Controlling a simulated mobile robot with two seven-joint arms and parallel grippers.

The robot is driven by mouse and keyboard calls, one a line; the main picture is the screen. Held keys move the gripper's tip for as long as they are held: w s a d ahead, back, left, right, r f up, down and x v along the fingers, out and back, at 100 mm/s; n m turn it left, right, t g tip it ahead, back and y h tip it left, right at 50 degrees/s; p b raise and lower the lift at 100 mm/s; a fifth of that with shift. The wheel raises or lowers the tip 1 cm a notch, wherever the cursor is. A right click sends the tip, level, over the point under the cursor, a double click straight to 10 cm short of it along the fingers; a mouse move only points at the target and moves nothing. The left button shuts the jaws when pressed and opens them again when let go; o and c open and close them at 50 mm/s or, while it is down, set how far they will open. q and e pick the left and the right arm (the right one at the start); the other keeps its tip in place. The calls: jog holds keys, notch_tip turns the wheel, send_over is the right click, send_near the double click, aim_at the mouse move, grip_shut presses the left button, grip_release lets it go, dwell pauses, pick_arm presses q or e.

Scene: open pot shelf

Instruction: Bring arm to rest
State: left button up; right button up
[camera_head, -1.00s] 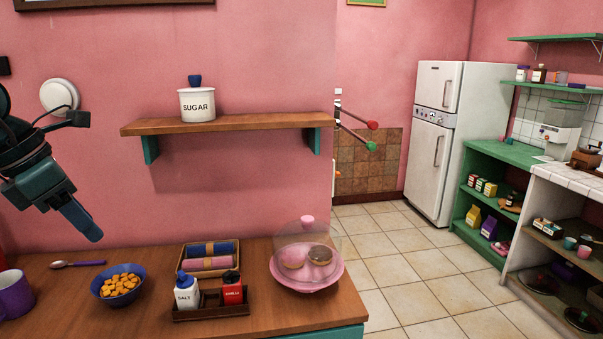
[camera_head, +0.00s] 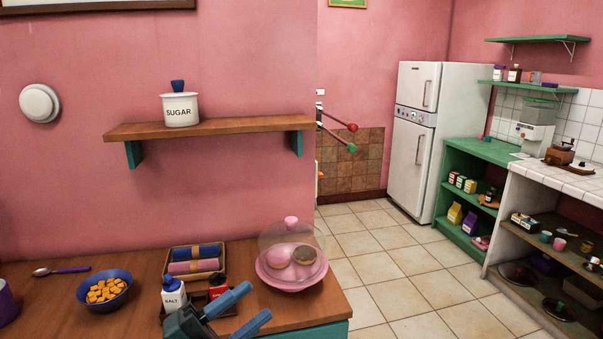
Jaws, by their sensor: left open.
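My left gripper (camera_head: 258,301) is low at the bottom middle of the head view. Its two blue fingers point up and to the right and stand apart, with nothing between them. It appears in front of the wooden counter's (camera_head: 140,270) front part and hides part of the condiment tray with the salt (camera_head: 173,297) and chilli (camera_head: 217,287) shakers. I cannot tell how far it is from them. Most of the arm behind the gripper is out of the frame. My right gripper is not in view.
The counter also holds a blue bowl of orange pieces (camera_head: 105,289), a spoon (camera_head: 62,270), a box of rolled cloths (camera_head: 194,260) and a domed pink cake stand (camera_head: 291,276). A sugar pot (camera_head: 180,108) stands on the wall shelf (camera_head: 225,128). The tiled floor (camera_head: 400,270) is clear.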

pick_arm(q)
jog(key=s+a+f+n+t+y, duration=0.1)
jog(key=a+f+n+t+y, duration=0.3)
jog(key=f+n+y, duration=0.75)
jog(key=s+a+f+n+g+y, duration=0.1)
jog(key=s+f+n+g+y, duration=0.3)
jog(key=s+f+n, duration=0.7)
notch_tip(320, 180, down, 6)
jog(key=s+g, duration=0.1)
jog(key=s, duration=0.1)
jog(key=shift+s+a+g+p, duration=0.3)
jog(key=shift+s+a, duration=0.1)
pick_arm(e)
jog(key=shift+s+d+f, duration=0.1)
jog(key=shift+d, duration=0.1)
pick_arm(q)
jog(key=shift+n, duration=0.25)
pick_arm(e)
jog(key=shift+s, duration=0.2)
